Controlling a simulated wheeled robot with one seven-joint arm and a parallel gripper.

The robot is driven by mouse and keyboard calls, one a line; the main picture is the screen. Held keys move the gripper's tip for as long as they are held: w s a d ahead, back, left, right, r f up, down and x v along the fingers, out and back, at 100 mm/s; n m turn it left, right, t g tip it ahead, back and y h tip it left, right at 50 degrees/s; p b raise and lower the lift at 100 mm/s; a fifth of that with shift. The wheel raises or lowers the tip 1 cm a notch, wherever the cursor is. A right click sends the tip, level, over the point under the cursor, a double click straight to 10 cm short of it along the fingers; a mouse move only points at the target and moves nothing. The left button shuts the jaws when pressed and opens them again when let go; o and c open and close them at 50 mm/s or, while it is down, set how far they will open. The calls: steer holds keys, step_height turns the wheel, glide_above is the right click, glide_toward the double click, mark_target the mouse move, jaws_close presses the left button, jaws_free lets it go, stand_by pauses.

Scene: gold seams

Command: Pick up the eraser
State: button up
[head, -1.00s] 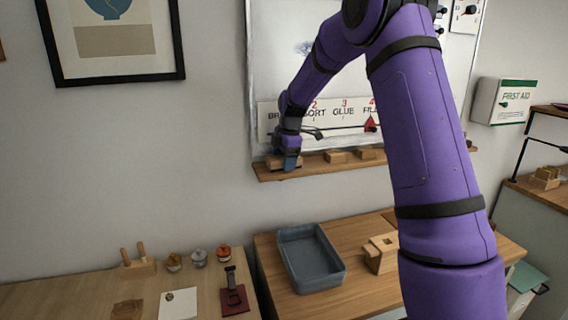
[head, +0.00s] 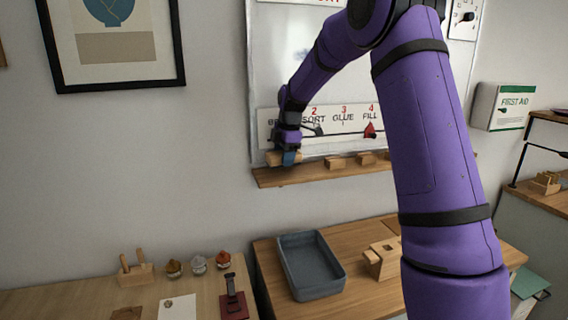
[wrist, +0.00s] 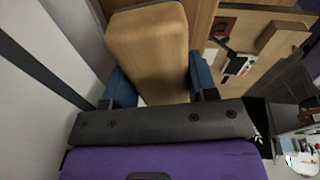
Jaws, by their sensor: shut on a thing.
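The eraser, a wooden block with rounded edges (wrist: 150,42), sits between the two blue fingers of my gripper (wrist: 162,84) in the wrist view. The fingers press on its two long sides. In the head view my gripper (head: 289,157) is at the left end of the wall ledge, and the eraser (head: 274,158) shows to the left of the fingers. The eraser appears to be a little above the wooden ledge (head: 320,172), in front of the whiteboard. Part of it is hidden behind the fingers.
More wooden blocks (head: 335,162) lie on the ledge to the right. Below stand a table with a blue-grey tray (head: 312,268) and another with several small items.

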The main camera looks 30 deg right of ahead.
steer(key=s+d+r, duration=0.1)
steer(key=s, duration=1.5)
steer(key=shift+r, duration=0.4)
steer(key=o, duration=0.4)
steer(key=shift+c, duration=0.7)
